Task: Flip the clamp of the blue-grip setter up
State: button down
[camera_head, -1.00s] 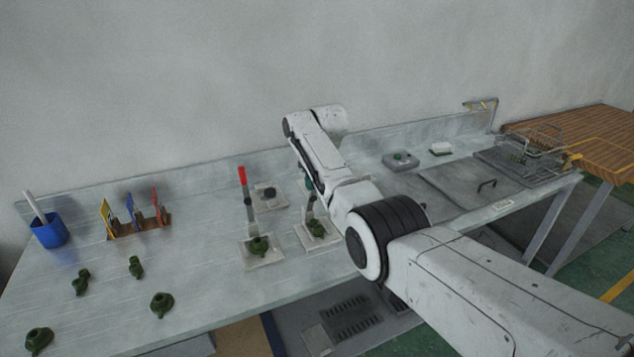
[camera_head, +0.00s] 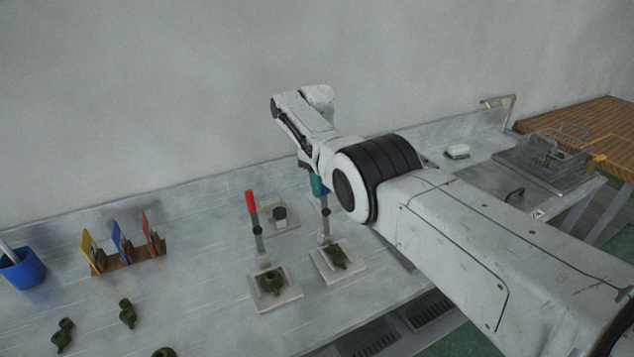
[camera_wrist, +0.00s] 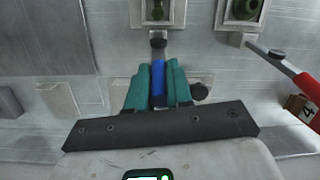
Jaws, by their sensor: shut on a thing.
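The blue-grip setter has a pale square base (camera_head: 338,262) with a green part (camera_head: 337,256) on it, and its clamp arm (camera_head: 325,228) stands about upright. In the wrist view its blue grip (camera_wrist: 158,80) lies between the teal fingers of my gripper (camera_wrist: 158,72), which is shut on it. In the head view my gripper (camera_head: 319,185) is at the top of this arm, and the grip is hidden. The green part also shows in the wrist view (camera_wrist: 156,9).
Close on the left stands the red-grip setter (camera_head: 274,287), its red grip (camera_head: 251,202) raised. A plate with a dark knob (camera_head: 280,213) is behind. Coloured cards in a holder (camera_head: 130,258), a blue cup (camera_head: 22,270) and loose green parts (camera_head: 127,313) are further left.

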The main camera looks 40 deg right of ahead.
jog(key=shift+f, duration=0.15)
jog(key=c, duration=1.2)
grip_release()
jog(key=shift+w, duration=0.15)
jog(key=shift+o, duration=0.8)
jog(key=shift+r+p, duration=0.85)
jog(key=shift+r, duration=0.1)
notch_tip(320, 180, up, 9)
jog(key=w+p, duration=0.1)
jog(key=p, duration=0.4)
jog(key=shift+w+d+f+p, duration=0.15)
jog(key=shift+w+d+p, duration=0.15)
jog(key=shift+w+d, duration=0.1)
